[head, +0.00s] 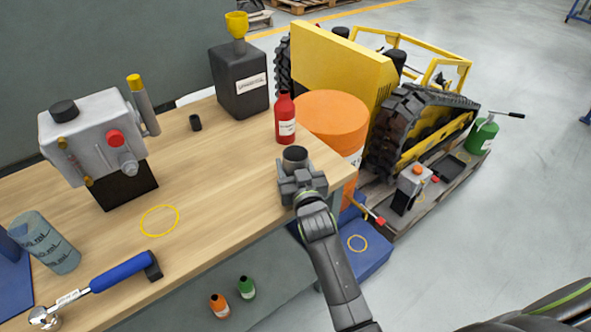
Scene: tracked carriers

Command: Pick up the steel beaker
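A small grey metal cup with a dark open top, which looks like the steel beaker (295,155), stands upright near the right end of the wooden workbench. My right gripper (297,175) is right at it, reaching in from the lower right. The gripper body hides the cup's lower part, and I cannot tell whether the fingers are closed on it or only around it. My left gripper is not in view.
A red bottle (286,118) stands just behind the cup, with an orange drum (332,112) beside the bench. The bench middle is mostly clear.

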